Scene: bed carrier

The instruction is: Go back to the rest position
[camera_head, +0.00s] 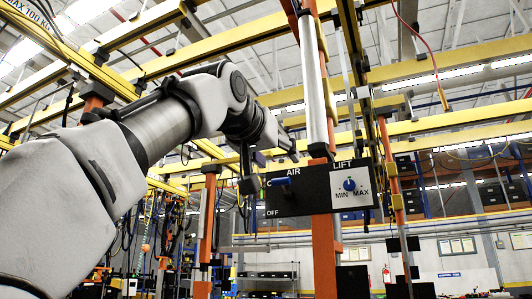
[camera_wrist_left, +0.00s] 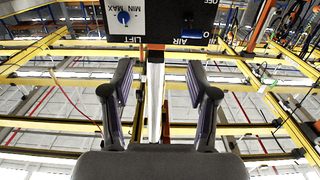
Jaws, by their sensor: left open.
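A black control panel (camera_head: 300,200) hangs in the middle of the head view. It carries a blue AIR lever (camera_head: 281,181) on its left and a blue LIFT knob (camera_head: 349,184) on a white MIN–MAX plate on its right. My left gripper (camera_head: 270,166) reaches in from the left, close to the panel's upper left. In the left wrist view the open, empty jaws (camera_wrist_left: 160,70) stand apart, below the upside-down panel (camera_wrist_left: 165,15). The knob (camera_wrist_left: 123,17) and the lever (camera_wrist_left: 192,34) show there, clear of the fingers. My right gripper is out of view.
An orange and grey post (camera_head: 318,85) rises behind the panel. Yellow overhead beams (camera_head: 430,65) cross the hall above. More orange posts (camera_head: 207,225) and hanging cables stand at the left. A red extinguisher (camera_head: 386,274) is far back at the right.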

